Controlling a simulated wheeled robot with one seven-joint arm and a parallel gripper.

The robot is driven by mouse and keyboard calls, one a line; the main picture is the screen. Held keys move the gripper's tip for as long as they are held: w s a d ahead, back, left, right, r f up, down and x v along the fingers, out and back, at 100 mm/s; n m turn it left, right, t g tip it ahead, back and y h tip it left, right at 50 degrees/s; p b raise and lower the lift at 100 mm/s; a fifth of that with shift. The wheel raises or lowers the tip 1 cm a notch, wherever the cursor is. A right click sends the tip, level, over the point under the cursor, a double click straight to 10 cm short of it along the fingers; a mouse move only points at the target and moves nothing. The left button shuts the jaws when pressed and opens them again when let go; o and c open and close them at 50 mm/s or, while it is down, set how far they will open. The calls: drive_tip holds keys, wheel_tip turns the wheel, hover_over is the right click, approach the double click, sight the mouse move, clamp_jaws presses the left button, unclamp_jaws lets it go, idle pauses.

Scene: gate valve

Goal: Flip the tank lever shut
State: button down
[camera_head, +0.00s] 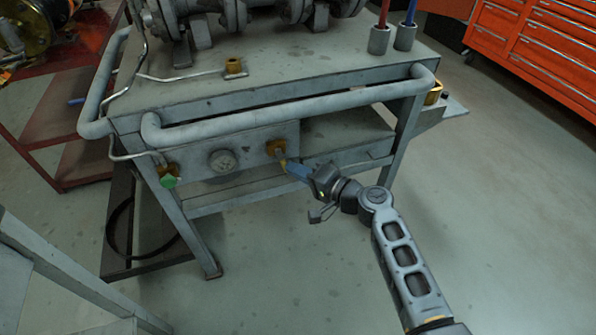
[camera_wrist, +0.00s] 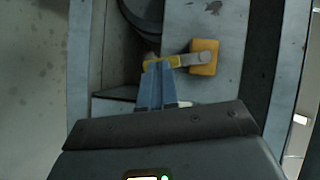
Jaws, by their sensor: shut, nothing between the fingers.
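The tank lever is a short grey bar on a yellow valve block (camera_head: 276,148), fixed to the right part of the panel under the tabletop. In the wrist view the lever (camera_wrist: 192,59) reaches left from the yellow block (camera_wrist: 204,66) toward the fingertips. My gripper (camera_head: 287,164) is in front of this valve, with its blue fingers together. In the wrist view my gripper (camera_wrist: 157,68) has its tips at the lever's outer end, where yellow shows. Whether they touch the lever I cannot tell. Nothing is held between the fingers.
The grey workbench (camera_head: 260,110) has a thick rail (camera_head: 290,112) above the panel. An orange tool cabinet (camera_head: 540,45) stands at the back right. The floor at right is clear.

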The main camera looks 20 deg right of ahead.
drive_tip(key=m+b, duration=0.1)
drive_tip(key=b, duration=0.2)
drive_tip(key=a+f+m+t+y+b, duration=0.1)
drive_tip(key=b, duration=0.2)
drive_tip(key=shift+a, duration=0.25)
drive_tip(key=shift+m, duration=0.3)
